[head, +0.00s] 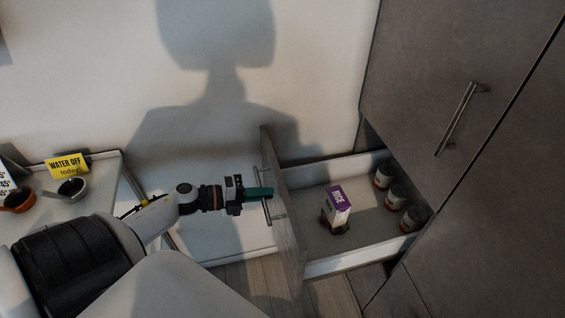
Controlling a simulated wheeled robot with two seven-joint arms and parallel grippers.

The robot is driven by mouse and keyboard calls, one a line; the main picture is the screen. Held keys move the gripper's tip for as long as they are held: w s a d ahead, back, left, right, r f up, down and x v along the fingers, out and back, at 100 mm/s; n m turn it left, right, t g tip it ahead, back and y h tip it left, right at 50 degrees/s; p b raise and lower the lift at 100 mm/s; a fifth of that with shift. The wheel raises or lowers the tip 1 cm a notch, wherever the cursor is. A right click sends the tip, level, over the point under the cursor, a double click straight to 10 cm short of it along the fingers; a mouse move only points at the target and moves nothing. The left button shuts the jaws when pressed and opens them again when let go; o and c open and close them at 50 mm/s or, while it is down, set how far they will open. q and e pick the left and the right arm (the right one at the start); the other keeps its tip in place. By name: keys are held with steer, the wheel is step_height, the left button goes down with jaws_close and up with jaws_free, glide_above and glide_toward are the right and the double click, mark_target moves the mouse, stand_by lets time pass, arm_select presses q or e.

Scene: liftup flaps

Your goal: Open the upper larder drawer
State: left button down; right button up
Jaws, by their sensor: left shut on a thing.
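The larder drawer (348,267) stands pulled out from the dark grey cabinet on the right, with its inside in view. Its front panel (282,210) faces left and carries a metal bar handle (266,212). My left gripper (268,192) reaches in from the left and is shut on the handle. In the drawer a white and purple rice box (337,206) stands near the middle, with a dark item partly hidden beside it. Several jars (397,196) stand in a row at the cabinet side. My right gripper is not in view.
The tall cabinet door (430,60) with a bar handle (460,118) rises above the drawer. A white table (100,190) at the left holds a yellow "WATER OFF today" sign (67,166) and small round pans (72,188). Bare wooden floor (245,285) lies below the drawer front.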

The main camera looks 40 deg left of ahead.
arm_select(q)
steer(key=f+v, duration=0.1)
steer(key=v, duration=0.6)
steer(key=shift+s+a+f+p, duration=0.15)
steer(key=shift+s+p, duration=0.1)
steer(key=shift+p, duration=0.05)
steer(key=c, duration=1.5)
jaws_free()
steer(key=shift+c, duration=0.2)
